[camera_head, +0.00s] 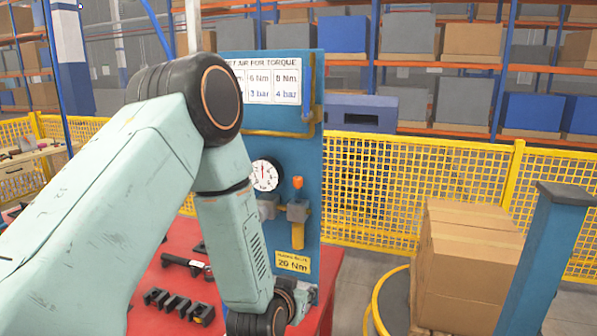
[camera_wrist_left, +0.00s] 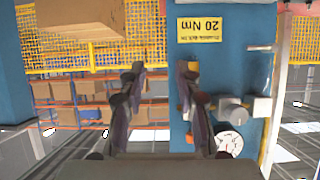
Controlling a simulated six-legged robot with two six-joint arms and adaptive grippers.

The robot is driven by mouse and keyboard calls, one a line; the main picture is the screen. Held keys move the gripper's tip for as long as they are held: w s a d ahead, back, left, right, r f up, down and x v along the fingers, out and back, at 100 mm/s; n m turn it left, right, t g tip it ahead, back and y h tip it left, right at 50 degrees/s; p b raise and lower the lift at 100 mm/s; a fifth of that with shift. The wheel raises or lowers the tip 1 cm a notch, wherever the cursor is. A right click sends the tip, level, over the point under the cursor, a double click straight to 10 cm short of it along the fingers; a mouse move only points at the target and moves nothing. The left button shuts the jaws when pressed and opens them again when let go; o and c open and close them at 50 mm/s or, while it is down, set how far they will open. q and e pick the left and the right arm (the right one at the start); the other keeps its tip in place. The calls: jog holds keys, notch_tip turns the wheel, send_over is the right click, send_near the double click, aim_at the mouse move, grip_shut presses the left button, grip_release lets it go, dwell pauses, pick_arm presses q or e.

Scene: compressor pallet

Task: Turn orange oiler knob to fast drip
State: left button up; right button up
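The orange oiler knob (camera_head: 297,183) sits on top of the oiler, a grey block with a yellow bowl (camera_head: 298,235), on the blue panel (camera_head: 312,130) right of the gauge. My left arm reaches across the head view; its wrist is low in front of the panel, below the oiler, and its fingers are not clear there. In the upside-down left wrist view, my left gripper (camera_wrist_left: 160,72) is open and empty, its fingers apart. The right finger covers most of the oiler; a bit of yellow shows behind its tip. My right gripper is out of view.
The white gauge (camera_head: 264,175) and a grey regulator (camera_wrist_left: 232,108) are beside the oiler. Cardboard boxes (camera_head: 465,265) and a blue post (camera_head: 545,260) stand right. Yellow mesh fencing (camera_head: 390,190) runs behind.

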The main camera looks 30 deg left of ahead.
aim_at(297, 183)
pick_arm(q)
jog(key=w+a+r+n+t+y, duration=0.15)
jog(key=w+a+r, duration=0.25)
jog(key=r, duration=0.5)
jog(key=w+a+r+n+t+y, duration=0.1)
jog(key=w+a+r+t+y, duration=0.25)
jog(key=r, duration=0.55)
jog(key=shift+h, duration=0.4)
jog(key=x, duration=0.4)
jog(key=f+p+x, duration=0.1)
jog(key=x, duration=0.1)
jog(key=shift+w+a, duration=0.25)
jog(key=shift+w, duration=0.05)
jog(key=shift+w+d+r, duration=0.15)
jog(key=shift+w, duration=0.05)
jog(key=shift+w+a+f, duration=0.1)
jog(key=shift+a+f, duration=0.1)
jog(key=shift+a, duration=0.05)
jog(key=shift+c, duration=1.4)
jog(key=shift+d, duration=0.1)
grip_shut()
